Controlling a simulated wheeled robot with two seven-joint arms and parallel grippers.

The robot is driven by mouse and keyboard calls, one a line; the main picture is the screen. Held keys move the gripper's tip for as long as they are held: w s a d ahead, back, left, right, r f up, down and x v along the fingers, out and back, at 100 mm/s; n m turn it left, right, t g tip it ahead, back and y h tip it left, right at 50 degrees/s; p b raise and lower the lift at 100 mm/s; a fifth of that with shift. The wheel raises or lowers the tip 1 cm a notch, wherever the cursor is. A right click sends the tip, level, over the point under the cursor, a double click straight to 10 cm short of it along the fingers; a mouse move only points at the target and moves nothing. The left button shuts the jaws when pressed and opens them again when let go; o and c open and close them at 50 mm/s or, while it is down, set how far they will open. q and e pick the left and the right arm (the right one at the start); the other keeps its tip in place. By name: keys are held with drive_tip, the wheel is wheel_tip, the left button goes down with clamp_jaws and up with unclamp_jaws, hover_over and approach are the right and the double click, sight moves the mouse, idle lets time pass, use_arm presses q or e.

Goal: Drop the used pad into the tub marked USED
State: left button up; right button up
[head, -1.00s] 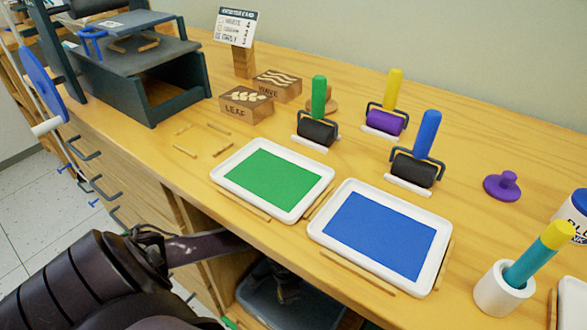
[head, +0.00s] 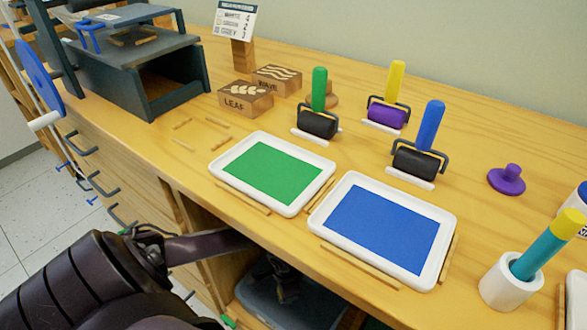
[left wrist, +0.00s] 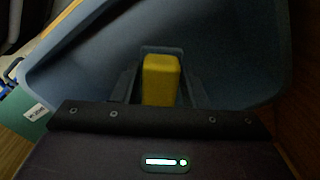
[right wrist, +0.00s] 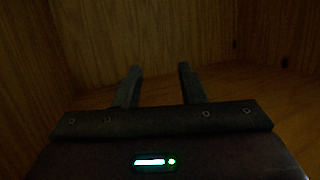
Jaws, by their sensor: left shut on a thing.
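A yellow block-like pad (left wrist: 161,80) stands between the fingers of my left gripper (left wrist: 158,88), which is shut on it. In the left wrist view the pad and fingers are over or inside a blue-grey tub (left wrist: 225,50); whether the pad touches its floor cannot be told. The head view shows the tub (head: 262,300) under the bench top, with my left arm reaching into the opening above it. No USED marking is readable. My right gripper (right wrist: 160,88) is open and empty, facing dark wooden panels.
The bench top above carries a green ink tray (head: 270,172), a blue ink tray (head: 380,230), several rollers and a dark press (head: 130,65). The bench edge overhangs my left arm.

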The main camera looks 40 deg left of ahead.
use_arm(q)
drive_tip(key=o, duration=1.1)
drive_tip(key=shift+o, duration=0.2)
drive_tip(key=shift+r, duration=0.15)
wheel_tip(320, 180, up, 2)
drive_tip(key=shift+r+p, duration=0.15)
drive_tip(key=shift+p, duration=0.6)
wheel_tip(320, 180, up, 3)
drive_tip(key=shift+f+p, duration=0.1)
drive_tip(key=shift+p, duration=0.7)
drive_tip(key=shift+r+p, duration=0.4)
drive_tip(key=shift+r, duration=0.8)
use_arm(e)
drive_tip(key=s+d+f+g+h, duration=0.4)
drive_tip(key=s+f+g, duration=0.5)
drive_tip(key=s+f, duration=0.2)
drive_tip(key=shift+d+f, duration=0.4)
drive_tip(key=shift+f, duration=0.7)
